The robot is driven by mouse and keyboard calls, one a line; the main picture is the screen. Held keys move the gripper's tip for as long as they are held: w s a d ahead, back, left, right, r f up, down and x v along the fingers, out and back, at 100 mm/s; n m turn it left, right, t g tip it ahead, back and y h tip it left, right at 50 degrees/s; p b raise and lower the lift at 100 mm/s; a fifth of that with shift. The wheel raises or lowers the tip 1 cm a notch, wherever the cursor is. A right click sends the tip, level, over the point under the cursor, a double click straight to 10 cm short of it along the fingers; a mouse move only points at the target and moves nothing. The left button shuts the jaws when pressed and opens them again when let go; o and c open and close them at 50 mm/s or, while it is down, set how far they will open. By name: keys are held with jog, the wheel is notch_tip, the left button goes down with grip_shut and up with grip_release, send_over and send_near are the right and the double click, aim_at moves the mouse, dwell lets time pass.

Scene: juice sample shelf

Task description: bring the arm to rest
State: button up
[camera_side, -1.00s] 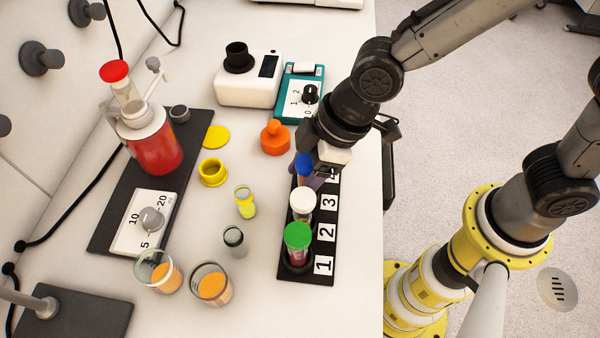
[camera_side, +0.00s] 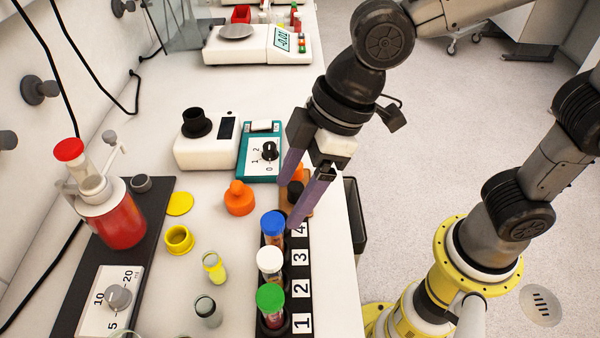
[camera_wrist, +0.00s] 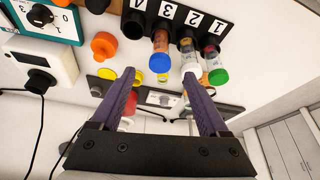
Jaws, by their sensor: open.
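My gripper (camera_side: 290,202) is open and hangs above the far end of the black numbered rack (camera_side: 301,275), with its two purple fingers apart. In the wrist view, nothing is seen held between the fingertips (camera_wrist: 159,75). The rack holds a blue-capped tube (camera_side: 272,223), a white-capped tube (camera_side: 269,261) and a green-capped tube (camera_side: 270,298). In the wrist view these stand by labels 3, 2 and 1, and the hole by label 4 looks empty. The fingers partly hide a dark and orange item behind them.
An orange bottle (camera_side: 239,199), a teal dial box (camera_side: 259,152) and a white device (camera_side: 207,147) stand left of my gripper. A red-filled dispenser (camera_side: 121,220) is farther left. A scale (camera_side: 258,45) is at the back. Open floor lies right of the table.

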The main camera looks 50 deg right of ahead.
jog(key=d+r+m+t+h, duration=0.1)
jog(key=d+r+m+t, duration=0.35)
jog(key=d, duration=1.25)
jog(key=s+d+f+m+g+h, duration=0.1)
jog(key=s+d+f+m+h, duration=0.1)
jog(key=s+d+m, duration=0.4)
jog(key=shift+s+d+f+m+h, duration=0.4)
jog(key=shift+s+d+f, duration=0.3)
jog(key=shift+s+d, duration=0.45)
